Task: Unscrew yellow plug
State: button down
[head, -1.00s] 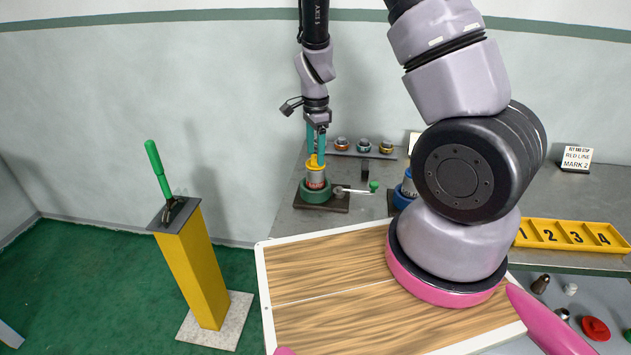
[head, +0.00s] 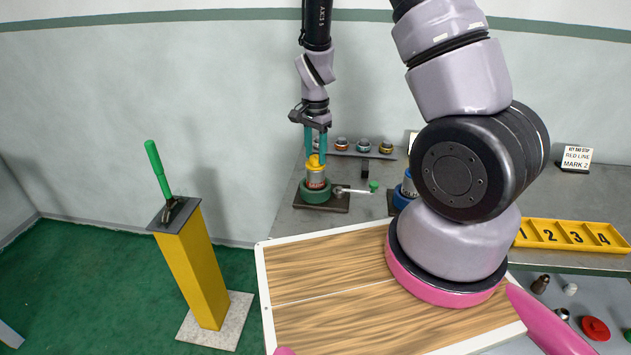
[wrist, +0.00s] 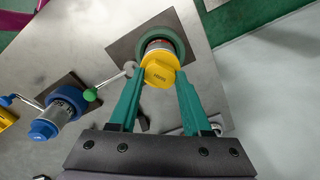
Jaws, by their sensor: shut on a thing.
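The yellow plug (head: 313,161) sits on top of an upright pipe (head: 316,178) held in a green vise (head: 315,193) on the grey bench. In the wrist view the yellow plug (wrist: 159,71) shows its round, marked face. My gripper (head: 315,155) points straight down over it. Its two teal fingers are shut on the plug, one on each side, as the wrist view also shows (wrist: 161,78). The plug is still at the pipe's mouth; I cannot tell how far its thread is engaged.
A blue vise with a blue-plugged pipe (wrist: 43,130) stands beside the green one. The green vise's handle with a green knob (head: 374,186) sticks out to the right. A rack with several plugs (head: 363,146) lies behind. A yellow pedestal with a green lever (head: 190,270) stands left.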

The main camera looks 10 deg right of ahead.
jog(key=n, duration=0.4)
jog(key=shift+n, duration=0.3)
jog(key=n, duration=0.3)
jog(key=shift+n, duration=1)
jog(key=n, duration=0.5)
jog(key=shift+n, duration=0.4)
jog(key=c, duration=1.3)
grip_release()
grip_shut()
jog(key=shift+r, duration=0.7)
